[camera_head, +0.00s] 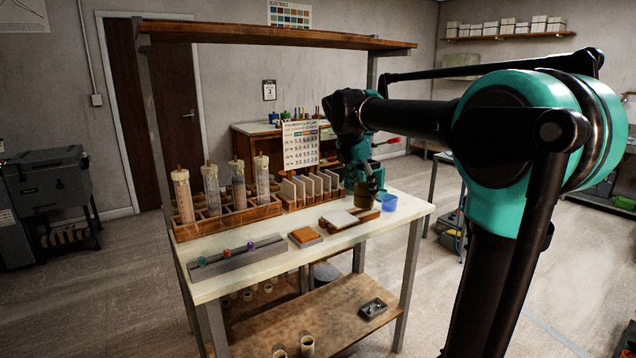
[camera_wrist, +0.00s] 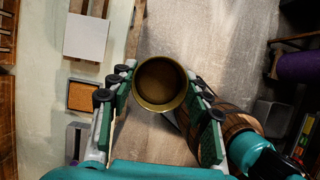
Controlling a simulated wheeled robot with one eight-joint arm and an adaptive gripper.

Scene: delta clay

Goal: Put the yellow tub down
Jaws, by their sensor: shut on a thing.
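The yellow tub (camera_head: 362,198) looks dull olive-yellow and hangs in my gripper near the right end of the white-topped bench (camera_head: 410,212). In the wrist view I look down into the round open mouth of the tub (camera_wrist: 160,84), with no contents visible. My gripper (camera_head: 366,184) is shut on it, with a finger on each side of the tub in the wrist view. In that view the tub appears beside the bench edge, over the lower shelf and floor. I cannot tell its height or whether it touches anything.
A wooden tray with a white slab (camera_head: 340,219) and a blue cup (camera_head: 389,203) stand close by. An orange block (camera_head: 305,235), a grey rail (camera_head: 235,260) and wooden racks of tubes (camera_head: 228,220) and plates (camera_head: 310,190) occupy the bench. The front right corner is clear.

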